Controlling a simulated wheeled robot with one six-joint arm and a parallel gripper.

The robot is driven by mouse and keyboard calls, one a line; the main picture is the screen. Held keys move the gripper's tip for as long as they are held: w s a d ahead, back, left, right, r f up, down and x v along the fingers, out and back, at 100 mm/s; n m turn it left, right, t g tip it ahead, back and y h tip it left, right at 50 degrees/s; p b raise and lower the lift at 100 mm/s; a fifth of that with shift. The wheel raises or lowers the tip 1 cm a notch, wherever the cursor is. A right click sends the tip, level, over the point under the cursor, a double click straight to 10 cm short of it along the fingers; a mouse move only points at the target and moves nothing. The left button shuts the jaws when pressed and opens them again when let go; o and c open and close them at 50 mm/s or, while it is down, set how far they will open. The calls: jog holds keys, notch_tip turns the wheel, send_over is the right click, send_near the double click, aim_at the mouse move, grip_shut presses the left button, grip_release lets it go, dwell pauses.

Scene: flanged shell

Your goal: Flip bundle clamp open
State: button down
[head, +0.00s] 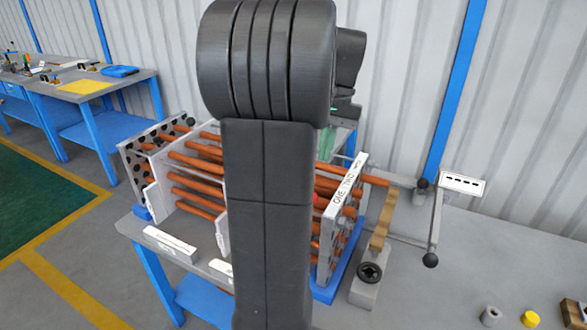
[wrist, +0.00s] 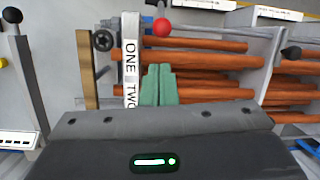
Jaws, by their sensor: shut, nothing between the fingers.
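No part can be surely read as the bundle clamp. A red ball knob (head: 319,201) shows beside my arm among the copper tubes (head: 200,165). In the wrist view the red knob (wrist: 162,27) is just beyond my fingertips, apart from them. My gripper's green fingers (wrist: 158,72) are together and empty, over the tubes and right of the white plate marked ONE, TWO (wrist: 131,62). In the head view that plate (head: 345,208) stands at the right end of the tubes. My arm hides the middle of the bundle and most of the gripper.
A lever with black knobs (head: 430,260) and a white label (head: 463,184) stands right of the bundle, beside a brass strip (head: 383,220) and a black handwheel (head: 370,271). A yellow cap (head: 530,319) lies at the front right.

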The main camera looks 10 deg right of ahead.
jog(key=shift+w+a, duration=0.15)
jog(key=shift+w, duration=0.15)
jog(key=shift+s, duration=0.1)
jog(key=x, duration=1)
dwell(0.5)
